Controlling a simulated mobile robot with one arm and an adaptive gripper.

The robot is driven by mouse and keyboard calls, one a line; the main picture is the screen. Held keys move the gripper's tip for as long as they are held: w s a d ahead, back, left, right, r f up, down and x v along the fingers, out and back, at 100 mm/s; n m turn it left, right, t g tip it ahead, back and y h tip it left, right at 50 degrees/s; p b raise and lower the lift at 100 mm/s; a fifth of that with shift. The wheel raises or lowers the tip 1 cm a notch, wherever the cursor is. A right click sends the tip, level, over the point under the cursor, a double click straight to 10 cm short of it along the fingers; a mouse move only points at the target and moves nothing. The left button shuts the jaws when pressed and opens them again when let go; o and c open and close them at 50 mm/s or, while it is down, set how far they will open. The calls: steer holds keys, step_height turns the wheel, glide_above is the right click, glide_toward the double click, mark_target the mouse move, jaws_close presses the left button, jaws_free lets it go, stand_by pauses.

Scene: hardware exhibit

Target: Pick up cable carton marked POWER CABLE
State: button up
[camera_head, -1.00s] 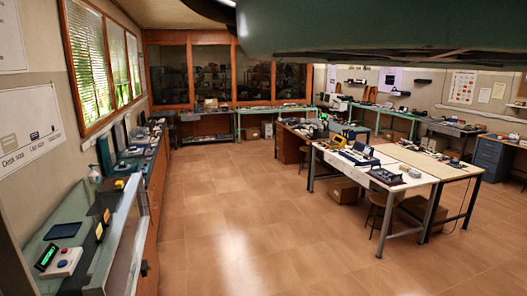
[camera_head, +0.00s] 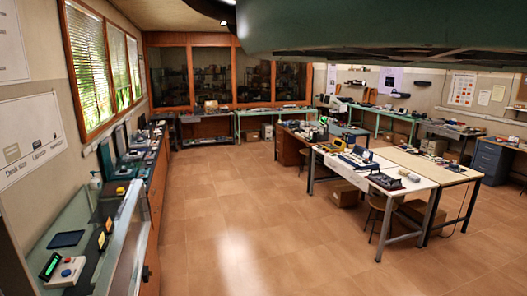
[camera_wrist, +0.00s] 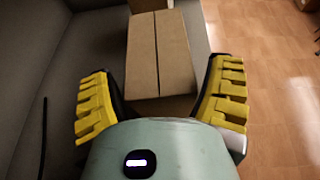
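A brown cardboard carton (camera_wrist: 160,65) with a seam along its top lies ahead of my gripper in the wrist view. I can read no marking on it, so I cannot tell whether it is the POWER CABLE one. My gripper (camera_wrist: 163,85) has its two yellow-padded fingers spread wide, one to each side of the carton's near end. No contact is visible, and the carton's lower sides are hidden. In the head view neither this carton nor my gripper can be made out.
A dark grey surface (camera_wrist: 75,55) lies left of the carton, with tiled floor at right. In the head view, cartons (camera_head: 345,193) sit under the white worktable (camera_head: 385,214). A glass display case (camera_head: 115,245) lines the left wall. The middle floor is open.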

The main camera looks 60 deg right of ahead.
steer(key=c, duration=0.9)
